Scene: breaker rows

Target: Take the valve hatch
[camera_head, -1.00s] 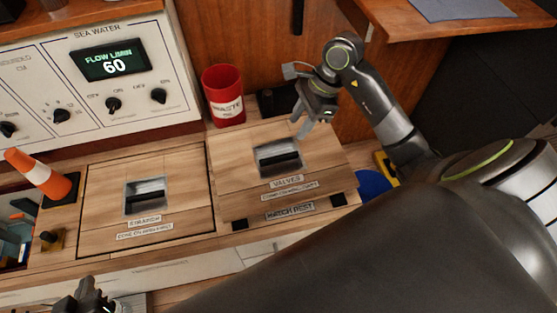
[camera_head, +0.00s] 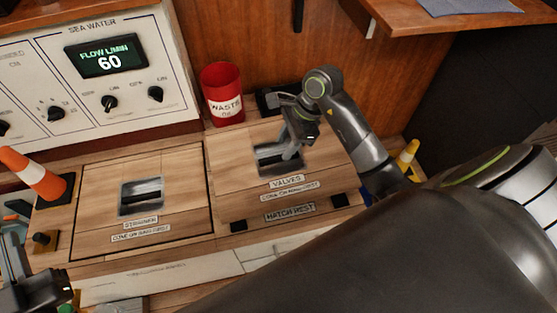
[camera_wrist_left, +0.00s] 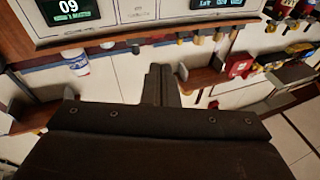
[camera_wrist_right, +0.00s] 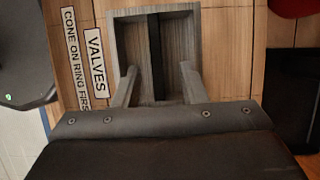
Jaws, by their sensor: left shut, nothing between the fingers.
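The valve hatch (camera_head: 232,172) is a square wooden lid labelled VALVES, lying right of the strainer hatch. A grey recess with a dark bar handle (camera_head: 270,160) is set in its middle. My right gripper (camera_head: 288,152) is low over this recess, coming from behind. In the right wrist view its fingers (camera_wrist_right: 158,80) are apart at the recess, one to each side of the bar (camera_wrist_right: 154,50), not closed on it. My left gripper (camera_head: 68,290) is at the lower left of the head view, away from the hatches. Its fingers (camera_wrist_left: 160,85) are together and empty.
The strainer hatch (camera_head: 100,190) lies to the left. A red waste bin (camera_head: 222,90) stands behind the valve hatch. A strip labelled HATCH REST (camera_head: 290,212) with black pads is in front of it.

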